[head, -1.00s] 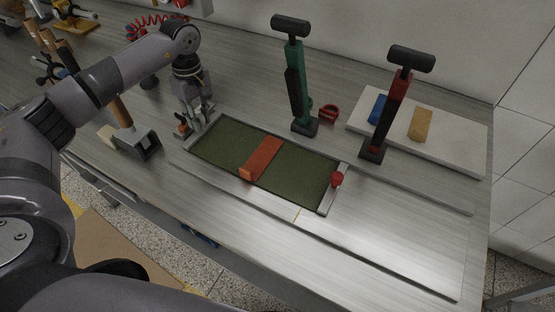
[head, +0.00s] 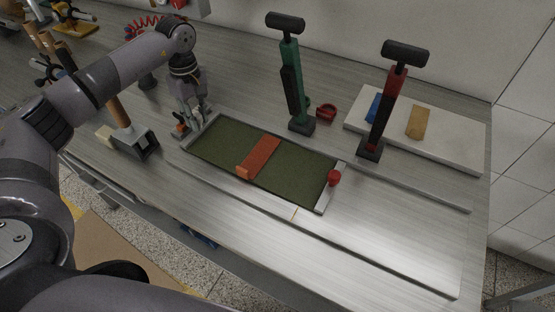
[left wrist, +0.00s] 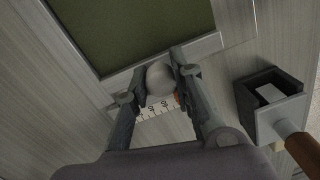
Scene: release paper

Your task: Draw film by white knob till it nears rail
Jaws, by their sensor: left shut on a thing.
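A dark green sheet, seemingly the film (head: 220,138), lies flat in a pale frame on the table, with an orange strip (head: 262,155) across it. A pale end bar with a red knob (head: 334,177) is at its right end. My left gripper (head: 193,128) is at the left end of the frame, pointing down. In the left wrist view my left gripper (left wrist: 160,88) is shut on the white knob (left wrist: 160,78), which looks round and grey-white beside the sheet's end bar (left wrist: 205,45). In the head view the gripper hides that knob. My right gripper is not in view.
A ticked scale (left wrist: 158,108) lies just beyond the knob. A green pump-like tool (head: 293,85) and a red-black one (head: 385,110) stand behind the frame. A dark box-headed tool (head: 140,141) lies left of my gripper. The flat surface right of the red knob is bare.

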